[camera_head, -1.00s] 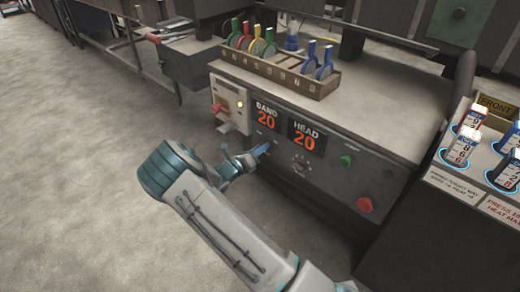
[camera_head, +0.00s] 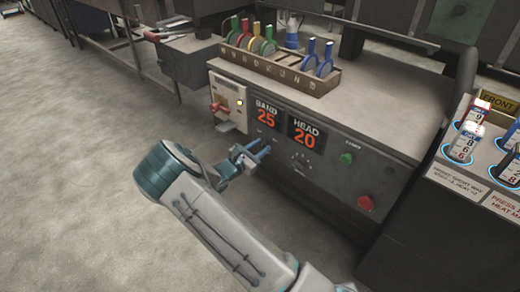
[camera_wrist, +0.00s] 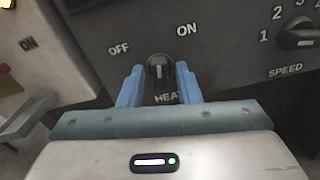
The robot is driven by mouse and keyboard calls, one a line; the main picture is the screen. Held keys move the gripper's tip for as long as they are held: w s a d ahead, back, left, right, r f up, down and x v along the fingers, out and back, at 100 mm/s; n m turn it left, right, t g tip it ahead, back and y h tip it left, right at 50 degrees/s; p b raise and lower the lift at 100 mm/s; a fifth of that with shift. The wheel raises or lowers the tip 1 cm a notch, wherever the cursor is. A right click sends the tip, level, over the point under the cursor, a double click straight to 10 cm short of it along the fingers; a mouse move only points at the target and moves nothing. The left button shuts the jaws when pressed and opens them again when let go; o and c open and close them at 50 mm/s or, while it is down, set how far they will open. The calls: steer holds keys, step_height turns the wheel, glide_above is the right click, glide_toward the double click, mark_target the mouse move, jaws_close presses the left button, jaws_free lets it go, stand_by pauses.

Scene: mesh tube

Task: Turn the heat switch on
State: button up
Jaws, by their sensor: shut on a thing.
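The heat switch (camera_wrist: 159,70) is a small black knob with a pale mark on the dark panel, between the OFF and ON labels and above HEAT. Its mark looks roughly upright in the wrist view; I cannot tell its exact setting. My gripper (camera_wrist: 160,84) has its blue fingers on both sides of the knob and is shut on it. In the head view my gripper (camera_head: 252,153) is at the machine's front panel, below the displays, and hides the knob.
The BAND display (camera_head: 266,116) reads 25 and the HEAD display (camera_head: 304,133) reads 20. A speed dial (camera_wrist: 302,36) is to the right. A red-handled switch (camera_head: 222,107) is on the left box. Green (camera_head: 346,159) and red (camera_head: 365,203) buttons are farther right.

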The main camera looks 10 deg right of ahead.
steer(key=m, duration=0.1)
steer(key=m+b, duration=0.1)
steer(key=m, duration=0.1)
steer(key=shift+f+m, duration=0.2)
steer(key=shift+m, duration=0.1)
steer(key=shift+a+m+b, duration=0.1)
steer(key=shift+m+b, duration=0.75)
steer(key=shift+m, duration=0.65)
steer(key=shift+r, duration=0.1)
jaws_close()
steer(key=o, duration=0.6)
jaws_free()
steer(key=p+v, duration=0.2)
steer(key=v, duration=1.1)
steer(key=shift+s+a, duration=0.2)
steer(key=shift+a, duration=0.05)
